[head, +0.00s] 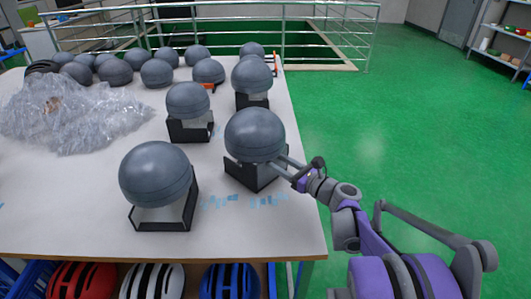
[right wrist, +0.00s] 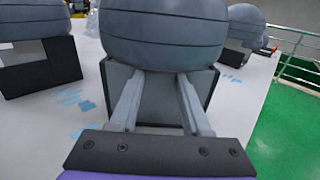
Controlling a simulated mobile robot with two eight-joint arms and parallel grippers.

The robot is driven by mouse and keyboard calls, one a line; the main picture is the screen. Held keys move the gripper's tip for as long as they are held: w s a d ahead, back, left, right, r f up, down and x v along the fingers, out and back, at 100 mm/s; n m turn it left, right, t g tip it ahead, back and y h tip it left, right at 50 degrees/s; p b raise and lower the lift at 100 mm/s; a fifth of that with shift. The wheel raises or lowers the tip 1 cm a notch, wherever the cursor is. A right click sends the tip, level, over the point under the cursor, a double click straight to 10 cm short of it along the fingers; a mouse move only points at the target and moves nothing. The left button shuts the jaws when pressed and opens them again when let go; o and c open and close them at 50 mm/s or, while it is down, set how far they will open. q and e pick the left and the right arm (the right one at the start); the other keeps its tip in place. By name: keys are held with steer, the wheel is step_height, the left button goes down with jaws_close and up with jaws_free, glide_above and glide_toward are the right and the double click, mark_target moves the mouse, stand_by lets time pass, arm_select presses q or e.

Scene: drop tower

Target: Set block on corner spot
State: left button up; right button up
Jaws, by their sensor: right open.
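A grey rounded block (head: 255,134) rests on a black open stand (head: 243,172) near the table's right edge. My right gripper (head: 284,166) reaches in from the right at this stand. In the right wrist view its two fingers (right wrist: 160,85) are spread in front of the stand (right wrist: 205,83), just under the block (right wrist: 162,30), with nothing seen between them. Whether they touch it I cannot tell. Another grey block (head: 156,172) sits on a stand to the left. Blue marks (head: 266,201) lie on the white tabletop near the front right corner. My left gripper is not in view.
More grey blocks on stands (head: 188,99) and several loose ones stand farther back. Crumpled clear plastic (head: 65,115) covers the table's left part. Helmets (head: 230,281) sit below the front edge. Green floor (head: 420,120) is clear to the right; railings stand behind.

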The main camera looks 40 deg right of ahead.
steer(key=shift+s+d+p, duration=0.2)
steer(key=shift+s+p, duration=0.1)
steer(key=shift+s, duration=2.05)
